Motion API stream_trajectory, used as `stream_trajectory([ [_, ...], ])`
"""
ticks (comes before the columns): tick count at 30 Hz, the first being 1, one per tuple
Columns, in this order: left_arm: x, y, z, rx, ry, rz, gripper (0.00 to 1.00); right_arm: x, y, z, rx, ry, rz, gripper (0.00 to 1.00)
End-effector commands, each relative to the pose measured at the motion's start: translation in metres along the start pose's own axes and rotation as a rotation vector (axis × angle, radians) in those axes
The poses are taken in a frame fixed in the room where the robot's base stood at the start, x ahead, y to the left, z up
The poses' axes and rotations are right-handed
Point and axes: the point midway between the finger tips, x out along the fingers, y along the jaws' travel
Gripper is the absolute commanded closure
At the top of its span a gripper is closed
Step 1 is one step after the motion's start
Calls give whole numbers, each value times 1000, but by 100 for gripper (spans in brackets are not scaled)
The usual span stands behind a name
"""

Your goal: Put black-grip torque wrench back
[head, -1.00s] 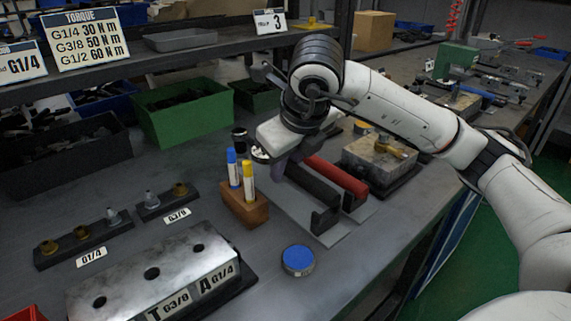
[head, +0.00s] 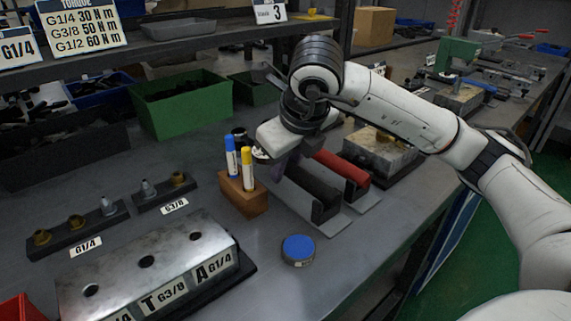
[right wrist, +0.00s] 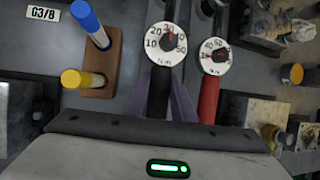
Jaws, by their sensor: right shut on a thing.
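The black-grip torque wrench (head: 312,186) is beside the red-grip wrench (head: 343,167), roughly parallel to it, above a grey plate with a dark end support (head: 325,209). I cannot tell whether the black grip touches the support. My right gripper (head: 285,163) comes from above, at the dial end of the black grip. In the right wrist view its purple fingers (right wrist: 168,98) are shut around the black grip (right wrist: 158,95), just below the white round dial (right wrist: 167,44). The red wrench's dial (right wrist: 215,56) is close to the right. My left gripper is not in view.
A wooden block (head: 244,197) with blue and yellow markers stands just left of the wrench. A blue-topped tin (head: 298,250) lies in front. A metal valve block (head: 150,265) and fittings racks (head: 80,235) are at left. A vise-like block (head: 383,155) is at right.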

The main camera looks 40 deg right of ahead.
Motion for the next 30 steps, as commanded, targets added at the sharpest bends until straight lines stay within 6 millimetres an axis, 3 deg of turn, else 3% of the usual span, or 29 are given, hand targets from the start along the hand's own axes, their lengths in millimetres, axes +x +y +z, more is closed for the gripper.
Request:
stream_trajectory([
  [1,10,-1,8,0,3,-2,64,4,0,-1,2,-6,0,100],
  [12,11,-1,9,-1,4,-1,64,6,1,-2,2,-6,0,100],
  [13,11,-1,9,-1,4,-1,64,6,1,-2,2,-6,0,73],
  [17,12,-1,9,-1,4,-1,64,6,1,-2,1,-4,0,55],
  [26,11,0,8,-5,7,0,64,8,2,-5,-1,4,0,55],
  [30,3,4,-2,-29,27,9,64,8,2,-4,0,2,0,55],
])
